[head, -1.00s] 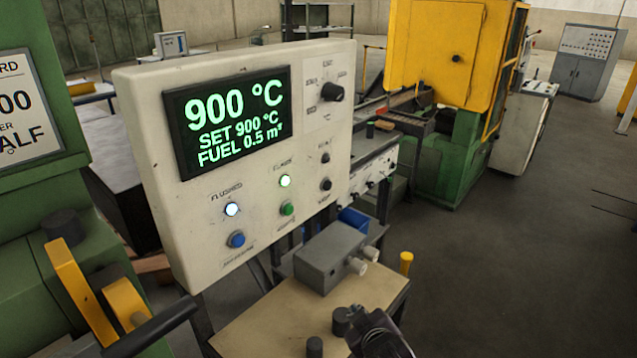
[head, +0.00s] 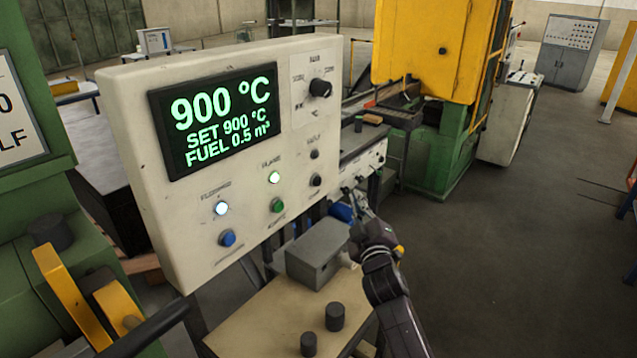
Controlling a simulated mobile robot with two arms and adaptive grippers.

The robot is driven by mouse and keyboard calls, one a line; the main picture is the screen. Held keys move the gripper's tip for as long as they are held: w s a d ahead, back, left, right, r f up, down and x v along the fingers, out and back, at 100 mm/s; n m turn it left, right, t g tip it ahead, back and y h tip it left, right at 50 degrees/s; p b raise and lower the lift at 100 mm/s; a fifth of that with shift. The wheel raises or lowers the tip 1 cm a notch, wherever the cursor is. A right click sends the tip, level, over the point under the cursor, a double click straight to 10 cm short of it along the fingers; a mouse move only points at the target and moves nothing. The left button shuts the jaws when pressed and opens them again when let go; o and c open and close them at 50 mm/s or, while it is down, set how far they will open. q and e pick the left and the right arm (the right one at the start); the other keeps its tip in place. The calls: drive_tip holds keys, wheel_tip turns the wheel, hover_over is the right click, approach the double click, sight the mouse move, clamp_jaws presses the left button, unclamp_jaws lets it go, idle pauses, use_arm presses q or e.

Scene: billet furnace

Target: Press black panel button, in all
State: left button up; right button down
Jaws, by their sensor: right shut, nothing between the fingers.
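The white control panel (head: 150,225) stands left of centre. The black button (head: 315,180) is at its lower right, below a small dark unlit lamp (head: 314,154). My right gripper (head: 353,197) is raised just right of the panel's lower right edge, a little right of and below the black button in the picture. It is apart from the button, and its narrow fingers are shut and empty. My left gripper is out of view.
The panel also has a lit display (head: 215,118), a black knob (head: 320,88), a green button (head: 277,205) and a blue button (head: 227,239). A grey box (head: 315,255) and two dark cylinders stand on the wooden table (head: 262,318) below. Open floor lies right.

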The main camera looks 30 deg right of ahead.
sight(317, 181)
drive_tip(key=shift+w, duration=0.1)
drive_tip(key=w+a+b, duration=0.3)
drive_tip(key=w+b, duration=0.1)
drive_tip(key=w, duration=0.4)
drive_tip(key=shift+a, duration=0.2)
drive_tip(key=shift+w, duration=0.1)
idle(1.3)
drive_tip(key=shift+w+a, duration=0.2)
drive_tip(key=shift+w, duration=0.1)
